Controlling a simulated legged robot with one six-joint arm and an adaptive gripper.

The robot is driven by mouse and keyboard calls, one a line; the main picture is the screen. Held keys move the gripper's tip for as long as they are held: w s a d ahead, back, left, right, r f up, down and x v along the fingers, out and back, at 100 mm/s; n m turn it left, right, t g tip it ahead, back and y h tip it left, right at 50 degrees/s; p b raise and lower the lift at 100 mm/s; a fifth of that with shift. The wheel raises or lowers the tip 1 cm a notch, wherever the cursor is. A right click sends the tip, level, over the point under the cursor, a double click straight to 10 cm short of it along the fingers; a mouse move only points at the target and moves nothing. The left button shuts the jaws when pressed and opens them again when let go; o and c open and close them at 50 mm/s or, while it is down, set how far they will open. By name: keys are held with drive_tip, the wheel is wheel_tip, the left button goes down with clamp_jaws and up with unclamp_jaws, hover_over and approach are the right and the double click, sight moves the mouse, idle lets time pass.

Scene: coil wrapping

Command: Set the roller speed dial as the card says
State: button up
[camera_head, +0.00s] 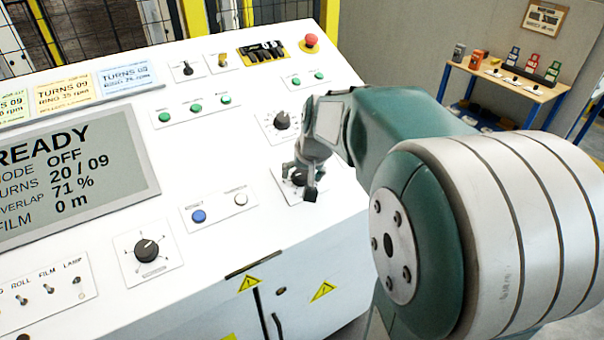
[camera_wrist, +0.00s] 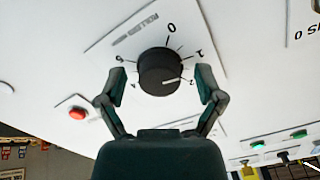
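The roller dial (camera_wrist: 160,72) is a black knob on a white plate in the wrist view. Its plate reads "ROLLERS", with numbers including 0, 1 and 2 around it. The white pointer line is toward the 2. My gripper (camera_wrist: 161,77) is open, one finger on each side of the knob, with a visible gap on both sides. In the head view my gripper (camera_head: 306,178) largely hides this dial. Cards, one pale yellow (camera_head: 64,92) and one pale blue (camera_head: 127,76), stand at the console's upper left; their small lines are hard to read.
Other black dials sit nearby on the console, one behind (camera_head: 282,120) and one at front left (camera_head: 147,249). A blue button (camera_head: 198,216) and a white button (camera_head: 241,199) lie left of my gripper. A red mushroom button (camera_head: 310,41) is at the back. A display (camera_head: 70,175) reads READY.

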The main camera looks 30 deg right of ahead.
drive_tip(key=shift+r, duration=0.1)
drive_tip(key=v, duration=1.1)
drive_tip(key=shift+s+r, duration=0.2)
drive_tip(key=shift+r, duration=0.15)
drive_tip(key=s+a+f+n+t, duration=0.1)
drive_tip(key=s+a+f+n, duration=0.4)
drive_tip(key=s+a, duration=0.7)
wheel_tip(320, 180, down, 2)
drive_tip(key=shift+s+a+f, duration=0.1)
drive_tip(key=shift+s+a, duration=0.25)
drive_tip(key=shift+s, duration=0.75)
